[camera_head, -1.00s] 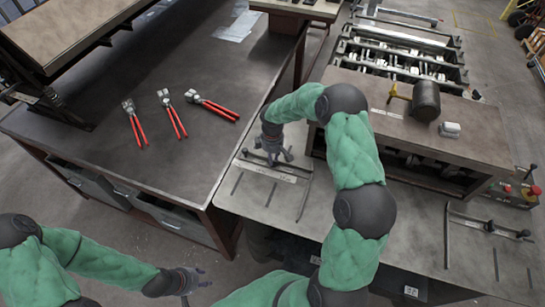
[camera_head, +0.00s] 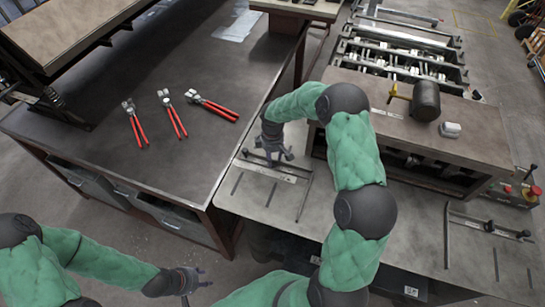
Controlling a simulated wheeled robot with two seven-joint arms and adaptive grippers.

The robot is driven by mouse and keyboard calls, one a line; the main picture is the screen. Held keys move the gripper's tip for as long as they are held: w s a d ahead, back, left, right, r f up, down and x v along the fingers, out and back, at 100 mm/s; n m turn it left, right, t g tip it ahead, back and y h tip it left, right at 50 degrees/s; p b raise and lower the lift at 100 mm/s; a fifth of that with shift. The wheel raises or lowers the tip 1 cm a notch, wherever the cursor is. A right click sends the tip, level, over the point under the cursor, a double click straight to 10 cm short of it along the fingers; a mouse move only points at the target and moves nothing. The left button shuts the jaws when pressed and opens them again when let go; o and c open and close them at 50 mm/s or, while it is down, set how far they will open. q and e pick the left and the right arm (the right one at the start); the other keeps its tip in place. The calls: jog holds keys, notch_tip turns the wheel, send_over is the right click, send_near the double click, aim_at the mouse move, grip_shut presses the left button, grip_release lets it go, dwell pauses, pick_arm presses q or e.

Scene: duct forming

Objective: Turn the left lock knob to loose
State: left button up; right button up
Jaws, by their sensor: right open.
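The left guide (camera_head: 266,170) is a metal bar with a dark fitting, lying across the left part of the grey machine table. My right gripper (camera_head: 276,160) is open and points down over this bar. Its fingers are around or just above the left lock knob, which they mostly hide; I cannot tell whether they touch it. My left gripper (camera_head: 198,279) hangs low at the bottom, off the tables, with its fingers apart and empty. A similar right guide (camera_head: 488,226) with dark knobs lies at the right of the machine table.
Red-handled pliers (camera_head: 174,116) lie on the dark workbench (camera_head: 200,170) at the left. A red button box (camera_head: 518,191) is at the right edge.

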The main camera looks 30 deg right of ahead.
notch_tip(320, 180, up, 12)
jog(key=shift+f, duration=0.2)
jog(key=shift+f, duration=0.1)
dwell(0.6)
